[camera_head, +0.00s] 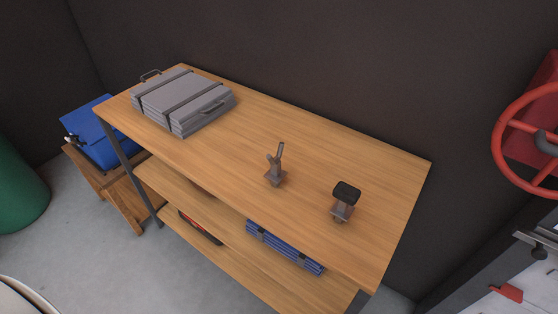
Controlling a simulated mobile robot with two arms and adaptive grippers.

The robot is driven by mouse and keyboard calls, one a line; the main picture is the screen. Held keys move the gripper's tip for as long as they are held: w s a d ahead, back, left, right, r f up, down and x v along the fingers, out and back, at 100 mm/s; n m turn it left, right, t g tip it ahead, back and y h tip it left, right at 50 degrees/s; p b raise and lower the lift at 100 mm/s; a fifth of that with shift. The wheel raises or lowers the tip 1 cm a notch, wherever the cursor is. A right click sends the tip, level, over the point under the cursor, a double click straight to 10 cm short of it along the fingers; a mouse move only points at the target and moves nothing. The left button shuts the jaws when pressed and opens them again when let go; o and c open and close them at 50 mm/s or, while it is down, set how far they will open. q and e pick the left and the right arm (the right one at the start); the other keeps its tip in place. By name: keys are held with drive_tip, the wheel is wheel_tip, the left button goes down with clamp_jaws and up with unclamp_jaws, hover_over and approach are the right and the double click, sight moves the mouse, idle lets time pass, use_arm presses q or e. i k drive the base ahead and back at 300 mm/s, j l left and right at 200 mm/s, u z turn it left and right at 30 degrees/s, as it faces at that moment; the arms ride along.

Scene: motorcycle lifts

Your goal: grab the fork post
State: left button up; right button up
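A small grey-brown post with a forked, Y-shaped top (275,165) stands upright on the wooden shelf top, near its middle. It looks like the fork post. To its right stands a second small post with a dark padded block on top (345,197). The two posts are apart, and nothing touches either one. Neither of my grippers is in view.
The wooden shelf unit (320,152) carries a grey strapped case (183,100) at its left end. Blue items (285,247) lie on a lower shelf. A red wheel (507,140) is at right. A wooden stool (120,203) with a blue case (97,130) and a green drum (15,190) are at left.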

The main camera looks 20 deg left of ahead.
sight(276, 173)
drive_tip(key=k+l+u, duration=0.15)
drive_tip(key=u, duration=0.25)
drive_tip(key=k+l+u, duration=0.1)
drive_tip(key=u, duration=0.25)
drive_tip(key=k+u, duration=0.2)
drive_tip(key=u, duration=0.2)
